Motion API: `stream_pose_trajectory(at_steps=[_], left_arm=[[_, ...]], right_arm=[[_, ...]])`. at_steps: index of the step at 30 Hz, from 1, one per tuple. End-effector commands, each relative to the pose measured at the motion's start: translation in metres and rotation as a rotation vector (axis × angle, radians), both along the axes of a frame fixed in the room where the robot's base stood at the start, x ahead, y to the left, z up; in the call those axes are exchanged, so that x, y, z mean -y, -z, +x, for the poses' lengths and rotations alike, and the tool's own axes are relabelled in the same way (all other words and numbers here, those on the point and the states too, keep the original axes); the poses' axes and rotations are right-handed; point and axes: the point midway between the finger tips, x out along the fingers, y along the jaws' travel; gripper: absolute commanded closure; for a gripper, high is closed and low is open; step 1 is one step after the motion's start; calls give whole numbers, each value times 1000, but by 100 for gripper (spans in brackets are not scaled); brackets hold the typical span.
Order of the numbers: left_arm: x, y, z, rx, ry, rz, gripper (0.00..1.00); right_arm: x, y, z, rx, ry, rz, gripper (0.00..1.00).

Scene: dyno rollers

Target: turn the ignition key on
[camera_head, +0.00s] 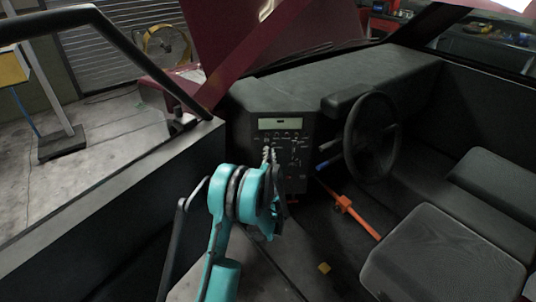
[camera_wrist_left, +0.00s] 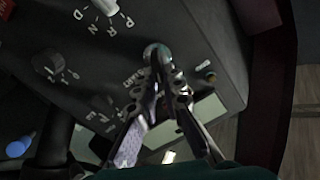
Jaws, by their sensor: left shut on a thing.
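The dark control panel (camera_head: 254,134) carries a pale display and several knobs, left of the steering wheel. My left gripper (camera_head: 269,152) reaches its face just below the display. In the left wrist view my left gripper (camera_wrist_left: 160,68) has its fingertips together on a small rounded grey piece (camera_wrist_left: 154,48), which I take to be the ignition key. The fingers hide most of it, so its turn angle cannot be told. Lettering beside it is partly covered. My right gripper is not in view.
The steering wheel (camera_head: 348,140) stands right of the panel. An orange lever (camera_head: 345,204) rises from the floor below it. Dark seats (camera_head: 443,258) fill the lower right. In the wrist view, a pale knob (camera_wrist_left: 105,7) and another knob (camera_wrist_left: 48,64) stand on the panel.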

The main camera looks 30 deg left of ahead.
Motion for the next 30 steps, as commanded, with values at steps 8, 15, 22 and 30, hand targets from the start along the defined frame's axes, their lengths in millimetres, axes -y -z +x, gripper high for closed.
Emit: stream_pose_trajectory(at_steps=[8, 15, 22, 30], left_arm=[[3, 2, 1, -101, 1, 157, 100], [4, 3, 2, -151, 1, 236, 100], [4, 3, 2, -168, 1, 262, 100], [4, 3, 2, -168, 1, 263, 100]], right_arm=[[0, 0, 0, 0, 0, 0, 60], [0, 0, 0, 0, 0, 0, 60], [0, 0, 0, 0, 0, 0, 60], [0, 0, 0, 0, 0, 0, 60]])
